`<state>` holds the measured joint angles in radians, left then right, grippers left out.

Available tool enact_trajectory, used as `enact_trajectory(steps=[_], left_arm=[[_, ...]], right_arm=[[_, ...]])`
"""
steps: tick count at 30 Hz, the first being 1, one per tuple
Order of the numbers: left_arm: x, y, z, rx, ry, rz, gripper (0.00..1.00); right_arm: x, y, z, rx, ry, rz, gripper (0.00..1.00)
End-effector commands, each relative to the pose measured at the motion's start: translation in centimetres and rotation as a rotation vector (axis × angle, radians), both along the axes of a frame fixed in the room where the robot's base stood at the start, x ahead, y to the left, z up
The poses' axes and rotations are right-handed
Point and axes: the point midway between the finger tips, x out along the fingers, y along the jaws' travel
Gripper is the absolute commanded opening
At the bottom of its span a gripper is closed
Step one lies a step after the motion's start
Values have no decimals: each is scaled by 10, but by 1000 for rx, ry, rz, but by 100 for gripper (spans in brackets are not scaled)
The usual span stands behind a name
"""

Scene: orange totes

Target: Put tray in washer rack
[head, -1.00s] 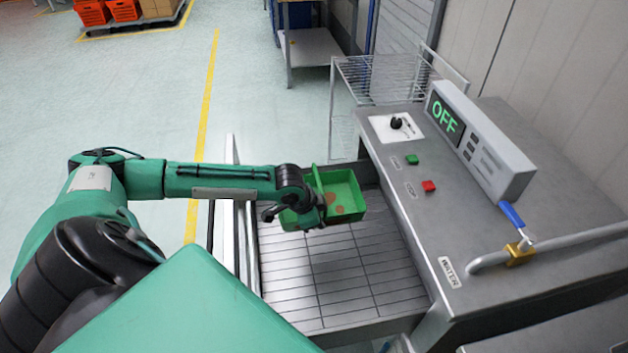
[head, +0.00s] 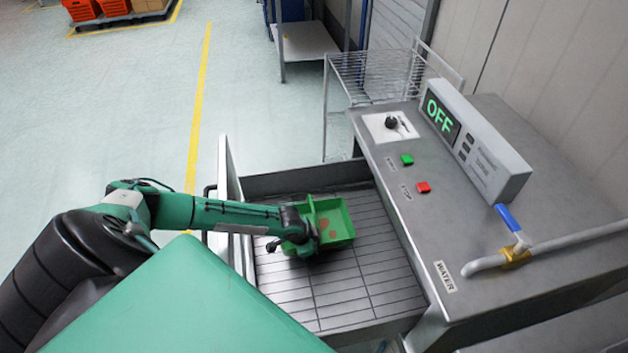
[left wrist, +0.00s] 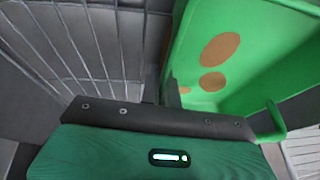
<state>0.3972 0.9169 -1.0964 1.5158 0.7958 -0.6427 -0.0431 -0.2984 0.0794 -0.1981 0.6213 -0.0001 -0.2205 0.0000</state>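The green tray (head: 337,222) has brown stains on its inner floor. It is held at or just above the slatted washer rack (head: 350,285), towards its far side; I cannot tell whether it touches the slats. My left gripper (head: 303,243) is shut on the near left side of the tray. In the left wrist view, the tray (left wrist: 245,60) fills the upper right, with its stained inside visible and the rack slats (left wrist: 75,45) at upper left. The fingertips are mostly hidden there. My right gripper is not in view.
The steel washer counter (head: 455,235) stands right of the rack, with a control box (head: 475,145) reading OFF, green and red buttons, and a blue-handled water valve (head: 512,220). A raised metal door (head: 228,180) borders the rack's left. The near rack area is clear.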

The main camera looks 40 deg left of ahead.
Motion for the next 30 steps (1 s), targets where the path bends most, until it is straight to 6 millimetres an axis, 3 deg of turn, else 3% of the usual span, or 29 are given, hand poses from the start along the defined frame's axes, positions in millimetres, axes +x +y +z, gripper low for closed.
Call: enact_trajectory(steps=[9, 21, 25, 30], left_arm=[[0, -1, -35, 0, 0, 0, 0], [0, 0, -42, 0, 0, 0, 0], [0, 0, -41, 1, 1, 0, 25], [0, 0, -41, 1, 1, 0, 25]], right_arm=[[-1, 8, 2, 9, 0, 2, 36], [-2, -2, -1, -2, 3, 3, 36], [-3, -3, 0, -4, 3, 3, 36], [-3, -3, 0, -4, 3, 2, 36]])
